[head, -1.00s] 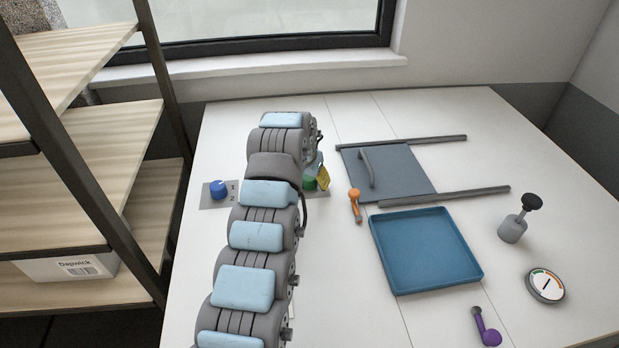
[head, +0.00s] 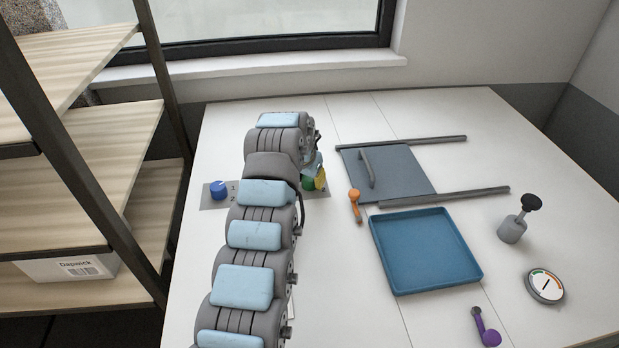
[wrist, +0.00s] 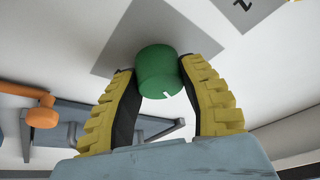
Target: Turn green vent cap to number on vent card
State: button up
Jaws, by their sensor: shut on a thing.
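The green vent cap (wrist: 158,72) sits on a grey plate (wrist: 122,38) in the wrist view, with a short white mark on its edge. My gripper (wrist: 160,90) has its yellow ribbed fingers closed on either side of the cap. In the head view a little of the green cap (head: 308,183) shows beside a yellow finger of my gripper (head: 319,180); my arm hides the rest. A number 2 on a grey card (wrist: 243,5) shows at the top of the wrist view. I cannot make out a vent card in the head view.
A blue knob (head: 218,188) on a numbered plate is left of my arm. To the right are an orange-topped handle (head: 355,203), a grey sliding panel (head: 405,180) between rails, a blue tray (head: 385,262), a gauge (head: 545,286), a black-topped plunger (head: 512,229) and a purple handle (head: 488,335).

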jog(key=m+h, duration=0.1)
jog(key=m, duration=0.2)
jog(key=shift+f+g, duration=0.15)
jog(key=shift+g, duration=0.25)
jog(key=shift+m+h, duration=0.3)
jog(key=shift+m, duration=0.5)
jog(key=shift+m+g+h, duration=0.3)
jog(key=shift+m+g, duration=0.2)
jog(key=shift+m, duration=0.6)
jog(key=o, duration=1.2)
jog(key=shift+a+r, duration=0.2)
jog(key=shift+r, duration=0.2)
jog(key=v, duration=1.1)
